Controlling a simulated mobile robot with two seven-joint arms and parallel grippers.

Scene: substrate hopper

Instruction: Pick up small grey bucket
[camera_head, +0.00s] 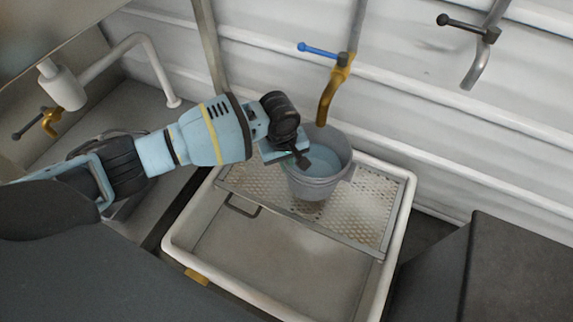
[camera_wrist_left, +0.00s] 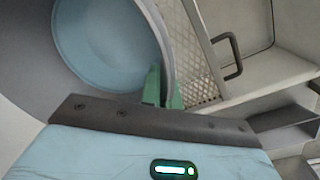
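The small grey bucket (camera_head: 312,188) stands upright on a perforated shelf, below a brass tap with a blue lever. Its inside looks pale blue; I cannot tell whether that is water. My left gripper (camera_head: 303,160) reaches in from the left to the bucket's near-left rim. In the left wrist view the bucket (camera_wrist_left: 105,45) fills the upper left, and the green fingertips of my left gripper (camera_wrist_left: 163,88) sit close together with the rim between them, one inside and one outside. My right gripper is not in view.
The brass tap (camera_head: 328,95) hangs close over the bucket's back rim. The perforated shelf (camera_head: 372,212) spans the white-rimmed basin (camera_head: 404,205); the front of the basin is empty. A dark block (camera_head: 520,265) stands at the right, and a white pipe (camera_head: 155,62) rises at the left.

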